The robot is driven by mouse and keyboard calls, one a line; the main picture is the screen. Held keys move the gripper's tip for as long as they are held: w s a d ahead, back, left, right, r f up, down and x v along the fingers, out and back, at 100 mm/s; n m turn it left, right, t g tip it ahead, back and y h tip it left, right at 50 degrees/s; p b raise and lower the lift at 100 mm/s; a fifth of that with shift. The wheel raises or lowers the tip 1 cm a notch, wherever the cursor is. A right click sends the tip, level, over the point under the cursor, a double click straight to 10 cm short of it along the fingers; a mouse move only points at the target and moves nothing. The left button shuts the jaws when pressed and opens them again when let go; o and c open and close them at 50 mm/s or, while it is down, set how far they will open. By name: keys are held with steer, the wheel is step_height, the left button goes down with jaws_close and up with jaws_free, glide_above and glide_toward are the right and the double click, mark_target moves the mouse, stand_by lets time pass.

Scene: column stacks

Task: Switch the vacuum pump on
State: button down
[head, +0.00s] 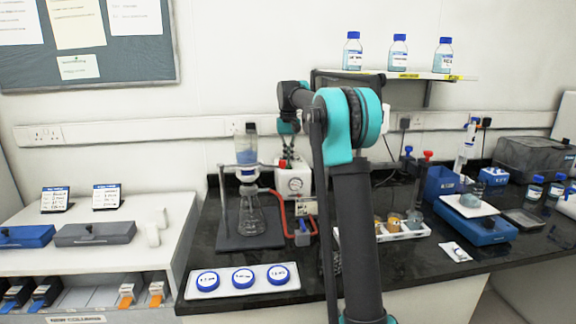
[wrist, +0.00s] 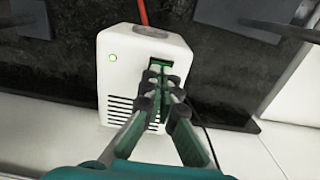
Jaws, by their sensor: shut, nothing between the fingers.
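The vacuum pump is a white box (wrist: 117,85) with black vent slots and a small round lamp (wrist: 113,57) that glows green. In the head view the pump (head: 294,184) stands at the back of the black bench, with a round gauge on its front. A dark switch recess (wrist: 157,64) with green in it is on the pump's top. My gripper (wrist: 158,73) is shut and empty, with its fingertips at this recess. They partly cover the switch, so I cannot tell its tilt or whether they touch it. In the head view my arm hides part of the pump area.
A filtration flask (head: 251,212) on a dark stand is left of the pump, with a red hose (head: 281,208) nearby. Blue-lidded dishes (head: 243,278) lie at the front. A shelf with bottles (head: 398,53) is above. A blue balance (head: 476,225) is at right.

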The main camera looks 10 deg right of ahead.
mark_target(288, 166)
steer(key=shift+r, duration=3.2)
steer(key=shift+s, duration=0.15)
